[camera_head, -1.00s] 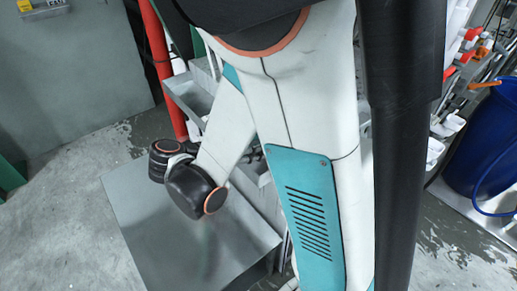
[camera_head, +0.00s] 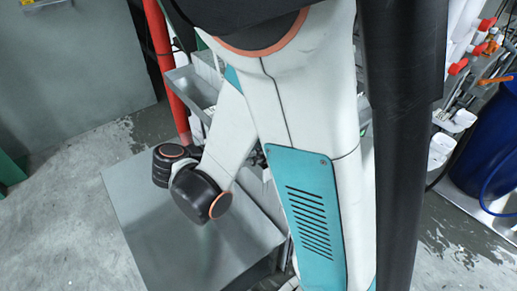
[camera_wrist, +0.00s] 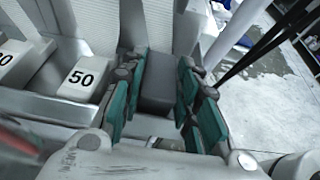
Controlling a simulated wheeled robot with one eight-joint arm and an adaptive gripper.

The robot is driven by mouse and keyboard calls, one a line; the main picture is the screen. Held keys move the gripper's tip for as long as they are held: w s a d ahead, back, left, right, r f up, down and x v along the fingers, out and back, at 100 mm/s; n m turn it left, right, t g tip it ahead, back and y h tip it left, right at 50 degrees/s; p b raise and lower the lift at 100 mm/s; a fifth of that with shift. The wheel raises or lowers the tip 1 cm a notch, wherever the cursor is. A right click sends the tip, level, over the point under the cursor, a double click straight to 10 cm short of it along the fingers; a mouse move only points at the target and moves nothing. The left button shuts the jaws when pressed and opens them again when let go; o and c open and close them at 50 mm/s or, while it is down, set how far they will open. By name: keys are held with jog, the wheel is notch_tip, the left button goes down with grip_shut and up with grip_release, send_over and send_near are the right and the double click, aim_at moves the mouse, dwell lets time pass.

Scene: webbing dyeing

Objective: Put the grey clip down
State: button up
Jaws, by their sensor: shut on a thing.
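In the wrist view, my gripper (camera_wrist: 163,72) has teal finger pads on both sides of a dark grey block, which I take to be the grey clip (camera_wrist: 157,90). The pads are shut on its left and right sides. The clip is near a pale ribbed surface and a grey ledge, but I cannot tell whether it touches them. In the head view my own arm covers the middle, and neither gripper fingers nor clip can be seen.
In the head view, a grey metal table or box top (camera_head: 150,225) lies below my arm. A red post (camera_head: 165,70) stands behind it. A blue barrel (camera_head: 488,150) stands at the right. Wet floor shows.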

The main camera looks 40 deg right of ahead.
jog(key=o, duration=1.1)
jog(key=shift+s+f, duration=0.2)
jog(key=shift+f, duration=0.4)
jog(key=shift+c, duration=0.2)
jog(key=shift+r+p, duration=0.5)
jog(key=shift+p, duration=0.1)
jog(key=shift+w+a+r+p, duration=0.15)
jog(key=shift+a+r+p, duration=0.05)
jog(key=shift+r+p, duration=0.15)
jog(key=p+v, duration=0.4)
jog(key=v, duration=0.7)
jog(key=shift+a+r+p, duration=0.15)
jog(key=shift+r+p, duration=0.1)
jog(key=shift+p, duration=0.15)
jog(key=shift+w, duration=0.15)
